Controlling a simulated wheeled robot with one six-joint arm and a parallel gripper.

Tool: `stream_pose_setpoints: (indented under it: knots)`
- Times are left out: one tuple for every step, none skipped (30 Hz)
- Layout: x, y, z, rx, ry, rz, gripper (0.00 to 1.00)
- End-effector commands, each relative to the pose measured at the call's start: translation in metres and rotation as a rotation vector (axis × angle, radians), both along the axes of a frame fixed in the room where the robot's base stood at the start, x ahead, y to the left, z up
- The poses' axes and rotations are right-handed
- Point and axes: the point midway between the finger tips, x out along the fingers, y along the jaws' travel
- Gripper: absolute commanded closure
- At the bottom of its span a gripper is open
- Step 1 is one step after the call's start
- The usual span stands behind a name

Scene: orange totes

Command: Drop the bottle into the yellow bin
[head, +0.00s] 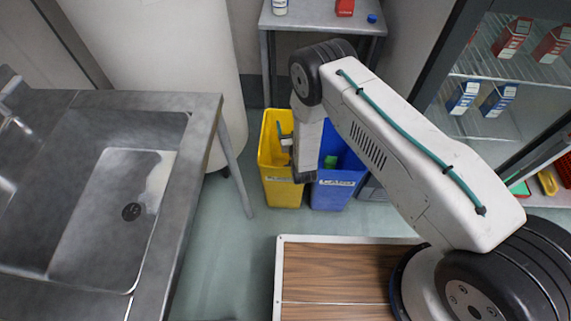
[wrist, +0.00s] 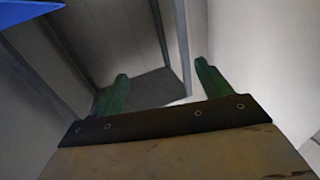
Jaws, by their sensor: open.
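The yellow bin (head: 282,192) stands on the floor in the middle of the head view, left of a blue bin (head: 335,195). My gripper (head: 284,140) is over the yellow bin's opening, partly hidden by my arm. In the wrist view my gripper (wrist: 160,76) has its two green fingers spread wide, with nothing between them. A white bottle (head: 280,6) stands on the metal table at the top, cut off by the frame. The inside of the yellow bin is mostly hidden.
A steel sink counter (head: 170,215) fills the left. The metal table (head: 318,20) behind the bins also holds a red container (head: 345,7) and a blue cap (head: 372,18). A glass-fronted cabinet with cartons (head: 512,37) is at the right. Floor is clear between counter and bins.

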Motion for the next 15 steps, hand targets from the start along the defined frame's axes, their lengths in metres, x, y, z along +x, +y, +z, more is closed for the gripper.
stream_pose_setpoints:
  knots:
    - [-0.012, -0.003, 0.002, -0.001, 0.002, 0.001, 0.23]
    - [-0.019, -0.005, 0.003, -0.002, 0.0, 0.001, 0.23]
    - [-0.029, -0.008, 0.003, -0.002, 0.001, 0.0, 0.23]
    - [-0.036, -0.01, 0.004, -0.001, 0.001, 0.0, 0.23]
    - [-0.043, -0.012, 0.005, -0.001, 0.001, 0.001, 0.23]
    - [-0.053, -0.015, 0.005, -0.002, 0.001, 0.001, 0.23]
    - [-0.06, -0.016, 0.006, -0.002, 0.001, 0.001, 0.23]
    - [-0.066, -0.019, 0.007, -0.002, 0.001, 0.001, 0.23]
    - [-0.075, -0.021, 0.008, -0.001, 0.0, 0.0, 0.23]
    - [-0.08, -0.023, 0.008, -0.001, 0.001, 0.0, 0.23]
    - [-0.086, -0.024, 0.009, -0.001, 0.0, 0.001, 0.23]
    - [-0.093, -0.026, 0.01, -0.002, 0.0, 0.001, 0.23]
    - [-0.097, -0.028, 0.01, -0.001, 0.0, 0.001, 0.23]
    - [-0.101, -0.029, 0.011, -0.001, -0.001, 0.0, 0.23]
    - [-0.106, -0.03, 0.011, 0.0, -0.001, 0.0, 0.23]
